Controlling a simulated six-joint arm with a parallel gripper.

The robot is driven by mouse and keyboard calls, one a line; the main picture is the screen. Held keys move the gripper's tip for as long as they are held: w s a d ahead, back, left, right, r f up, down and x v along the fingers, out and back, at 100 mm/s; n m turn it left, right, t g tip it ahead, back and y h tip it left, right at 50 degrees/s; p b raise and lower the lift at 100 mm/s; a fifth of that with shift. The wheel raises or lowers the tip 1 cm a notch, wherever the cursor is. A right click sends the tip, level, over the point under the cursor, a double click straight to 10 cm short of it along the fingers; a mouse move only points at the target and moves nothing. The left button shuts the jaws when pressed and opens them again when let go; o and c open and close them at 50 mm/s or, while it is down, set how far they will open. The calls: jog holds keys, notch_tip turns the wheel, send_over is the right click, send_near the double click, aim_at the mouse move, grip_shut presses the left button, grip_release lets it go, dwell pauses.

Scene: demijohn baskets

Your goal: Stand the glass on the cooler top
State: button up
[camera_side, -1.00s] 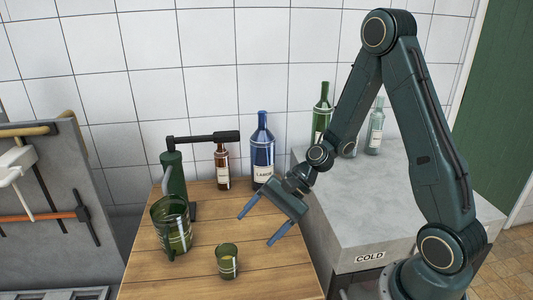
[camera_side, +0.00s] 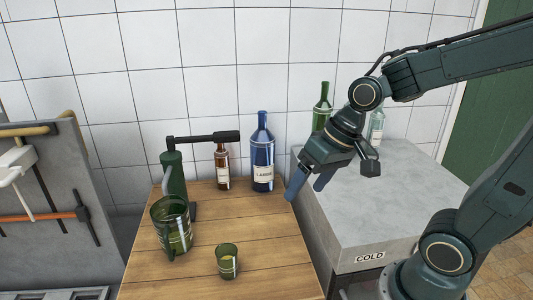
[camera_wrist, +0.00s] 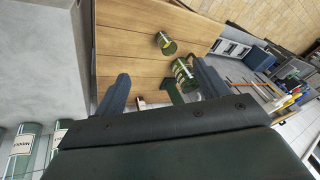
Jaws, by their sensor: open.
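The glass (camera_side: 227,261) is a small green tumbler with yellowish contents or marking. It stands upright on the wooden table near its front, and it also shows in the wrist view (camera_wrist: 166,43). The cooler top (camera_side: 370,207) is a grey slab right of the table, above a "COLD" label; its grey surface fills the left of the wrist view (camera_wrist: 40,50). My gripper (camera_side: 307,190) is open and empty, fingers pointing down near the seam between table and cooler. It is well apart from the glass, up and to its right.
A green jug (camera_side: 172,228) stands left of the glass. A dark green lever device (camera_side: 174,178), a brown bottle (camera_side: 222,168) and a blue bottle (camera_side: 263,155) stand behind. Green (camera_side: 322,107) and pale (camera_side: 377,125) bottles stand at the cooler's back. The cooler's front is clear.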

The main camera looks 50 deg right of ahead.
jog(key=s+d+r+n+t+h, duration=0.1)
jog(key=s+d+r+n+h, duration=0.1)
jog(key=s+r, duration=0.3)
jog(key=s, duration=0.3)
jog(key=shift+s+d+r+n, duration=0.15)
jog(key=shift+d+r+n, duration=0.15)
jog(key=shift+n, duration=0.1)
jog(key=shift+o, duration=0.4)
